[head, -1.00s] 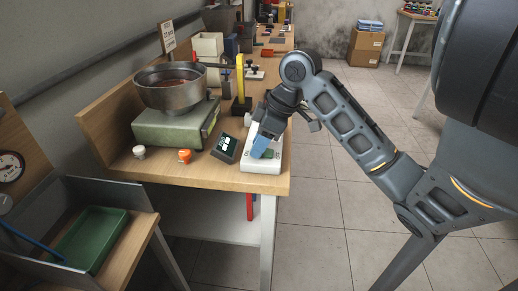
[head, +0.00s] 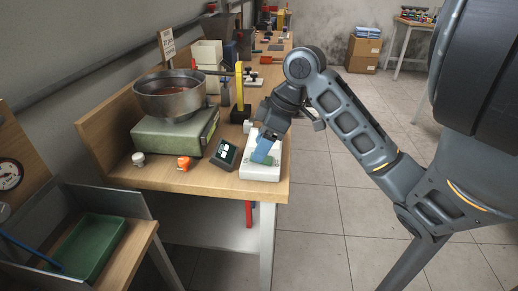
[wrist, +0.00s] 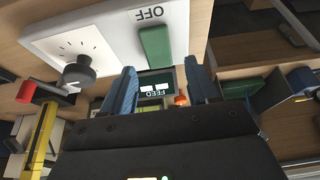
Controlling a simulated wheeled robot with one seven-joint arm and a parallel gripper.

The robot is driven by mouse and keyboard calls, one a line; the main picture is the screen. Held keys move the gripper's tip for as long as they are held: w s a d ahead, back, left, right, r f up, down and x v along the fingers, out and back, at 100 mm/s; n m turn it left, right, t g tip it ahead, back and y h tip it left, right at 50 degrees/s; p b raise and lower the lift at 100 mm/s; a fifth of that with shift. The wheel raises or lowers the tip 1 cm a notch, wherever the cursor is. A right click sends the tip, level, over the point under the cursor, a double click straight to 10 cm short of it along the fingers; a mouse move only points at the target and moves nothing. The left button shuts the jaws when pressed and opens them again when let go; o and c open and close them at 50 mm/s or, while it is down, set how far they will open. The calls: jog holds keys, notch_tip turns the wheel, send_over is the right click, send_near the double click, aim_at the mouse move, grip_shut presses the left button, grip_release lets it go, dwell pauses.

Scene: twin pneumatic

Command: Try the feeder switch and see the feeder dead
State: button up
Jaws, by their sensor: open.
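The bowl feeder is a steel bowl (head: 170,97) on a green-grey base (head: 165,137) at the left of the bench. The white switch box (head: 262,172) stands at the bench's front right corner. In the wrist view it shows a green rocker (wrist: 155,46), an upside-down OFF label (wrist: 149,13) and a black dial knob (wrist: 78,72). A small dark display (head: 224,155) sits left of the box; in the wrist view it reads FEED (wrist: 155,86). My gripper (head: 263,150) has blue fingertips (wrist: 161,88), apart and empty, close over the box. Contact with the rocker cannot be told.
An orange knob (head: 184,163) and a white knob (head: 138,159) are at the bench's front left. A yellow post (head: 240,85) stands behind the box. A green tray (head: 88,248) lies on the lower stand at left.

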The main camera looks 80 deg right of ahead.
aim_at(271, 160)
jog(key=shift+v, duration=2.75)
jog(key=w+a+r+m+t, duration=0.15)
jog(key=w+a+t, duration=0.25)
jog(key=w, duration=0.5)
jog(key=w+a+r+t, duration=0.3)
jog(key=w, duration=0.5)
jog(key=w+a+m+t, duration=0.4)
jog(key=w+a, duration=0.2)
jog(key=a, duration=0.3)
jog(key=s+a+f+m+h, duration=0.4)
jog(key=s+a+f, duration=0.8)
jog(key=s, duration=0.1)
jog(key=s+a+n+y, duration=0.1)
jog(key=s+n, duration=0.3)
jog(key=s, duration=0.5)
jog(key=s+a+n+y, duration=0.2)
jog(key=s+a+n, duration=0.1)
jog(key=s, duration=0.6)
jog(key=shift+n+g+y, duration=0.3)
jog(key=shift+n+g, duration=0.1)
jog(key=shift+n, duration=0.35)
